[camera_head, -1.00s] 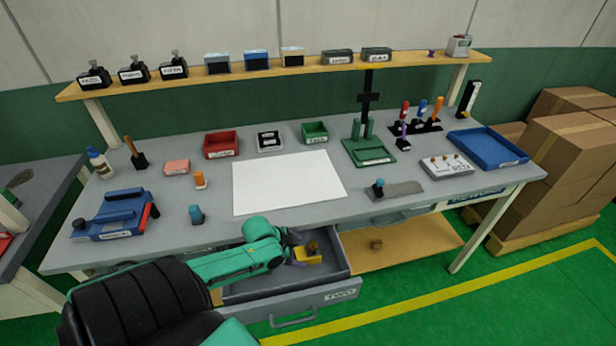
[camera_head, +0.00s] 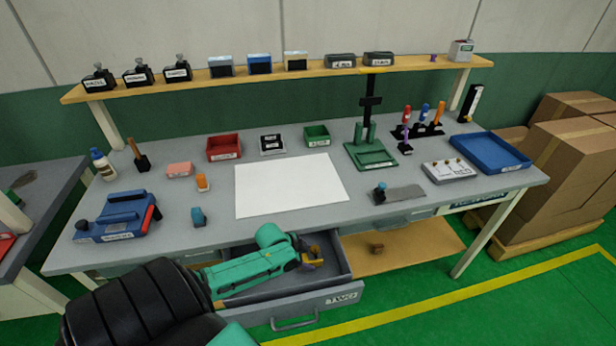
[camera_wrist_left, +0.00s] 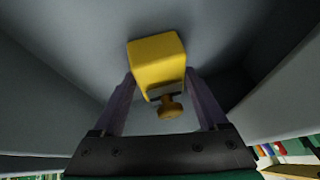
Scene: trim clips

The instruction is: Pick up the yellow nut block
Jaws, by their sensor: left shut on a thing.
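The yellow nut block (camera_wrist_left: 157,62) is in the left wrist view, with a brown knob (camera_wrist_left: 169,106) on a stem at its near side. My left gripper (camera_wrist_left: 160,92) is shut on it, one finger on each side. The rest of the block is hidden there. I cannot tell whether it touches the drawer floor. My right gripper is not in view.
The drawer's walls surround my left gripper, and the workbench edge is just behind it. A white sheet (camera_head: 290,186) lies on the bench above.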

